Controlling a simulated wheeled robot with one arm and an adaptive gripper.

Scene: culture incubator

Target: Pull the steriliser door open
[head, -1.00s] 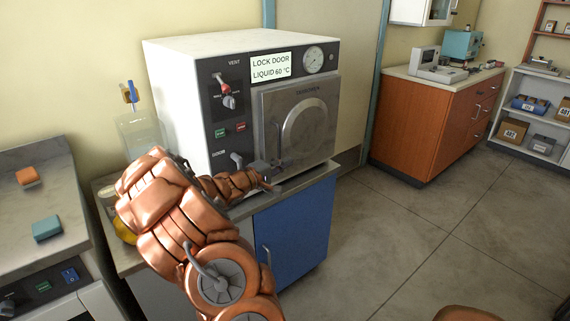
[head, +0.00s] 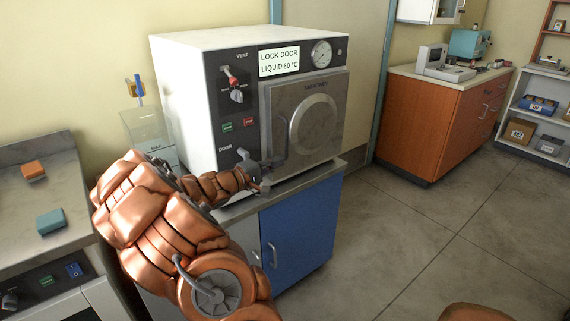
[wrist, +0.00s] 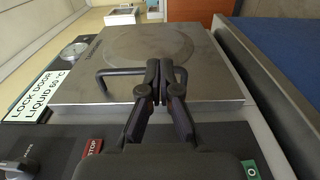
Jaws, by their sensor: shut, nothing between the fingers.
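The steriliser (head: 185,100) is a white box with a dark front panel, standing on a bench. Its square grey door (head: 325,140) has a round raised disc and looks closed or nearly so; I cannot tell if there is a small gap. The dark bar handle (head: 279,138) runs along the door's left side; it also shows in the wrist view (wrist: 117,72). My gripper (head: 264,178) is at the handle's lower end. In the wrist view my gripper (wrist: 160,68) has its fingertips together, overlapping that end, with nothing between them. Contact is unclear.
A door lever (head: 244,158) sits on the panel left of the door. The blue cabinet (head: 300,225) is below the bench top. A wooden cabinet (head: 432,125) stands further right. The floor (head: 410,235) in front and to the right is clear. A side counter (head: 80,190) is at left.

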